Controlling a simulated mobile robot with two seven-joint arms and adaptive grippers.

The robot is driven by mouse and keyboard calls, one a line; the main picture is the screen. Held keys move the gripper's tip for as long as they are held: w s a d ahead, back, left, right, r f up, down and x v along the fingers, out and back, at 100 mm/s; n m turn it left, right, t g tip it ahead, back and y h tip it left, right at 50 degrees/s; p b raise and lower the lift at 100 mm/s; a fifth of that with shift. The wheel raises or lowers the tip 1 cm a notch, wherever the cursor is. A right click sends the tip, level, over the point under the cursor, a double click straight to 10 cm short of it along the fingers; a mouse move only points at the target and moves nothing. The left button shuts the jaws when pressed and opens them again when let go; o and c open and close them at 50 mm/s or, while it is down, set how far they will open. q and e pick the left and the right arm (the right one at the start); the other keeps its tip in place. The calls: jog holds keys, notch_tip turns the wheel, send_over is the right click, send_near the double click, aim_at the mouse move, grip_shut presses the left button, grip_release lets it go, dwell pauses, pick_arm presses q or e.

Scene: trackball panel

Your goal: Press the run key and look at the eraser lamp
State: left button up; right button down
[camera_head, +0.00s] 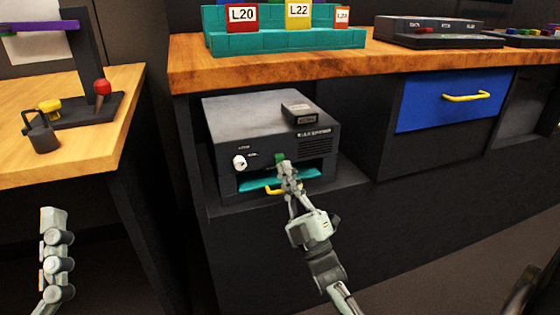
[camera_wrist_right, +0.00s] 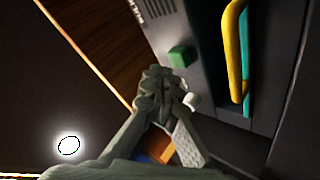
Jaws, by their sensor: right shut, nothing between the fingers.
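The dark grey eraser box (camera_head: 255,120) stands on a shelf under the wooden counter. The green key (camera_head: 279,158), which I take for the run key, is on its front; it also shows in the right wrist view (camera_wrist_right: 180,56). My right gripper (camera_head: 287,172) is shut and empty, its tips close to the green key. In the right wrist view its tips (camera_wrist_right: 158,80) are just beside the key; contact cannot be told. I cannot make out a lit lamp on the front. My left arm's end (camera_head: 54,235) is at lower left, finger state unclear.
The box has a white knob (camera_head: 240,162) and a teal drawer (camera_head: 255,182) with a yellow handle (camera_head: 273,189) below the key. A small dark block (camera_head: 299,112) lies on top. A blue drawer (camera_head: 425,100) is to the right; a wooden table (camera_head: 60,160) is at left.

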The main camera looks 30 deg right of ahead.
jog(key=shift+w, duration=0.15)
jog(key=shift+w+d, duration=0.1)
jog(key=shift+w, duration=0.15)
jog(key=shift+w+d, duration=0.1)
jog(key=shift+w, duration=0.4)
dwell(0.7)
jog(key=shift+s, duration=0.1)
jog(key=shift+s+a, duration=0.2)
jog(key=shift+s, duration=0.6)
jog(key=s+p, duration=0.1)
jog(key=s, duration=0.1)
jog(key=s+a+p, duration=0.1)
jog(key=s, duration=0.2)
jog(key=shift+a, duration=0.1)
dwell(1.0)
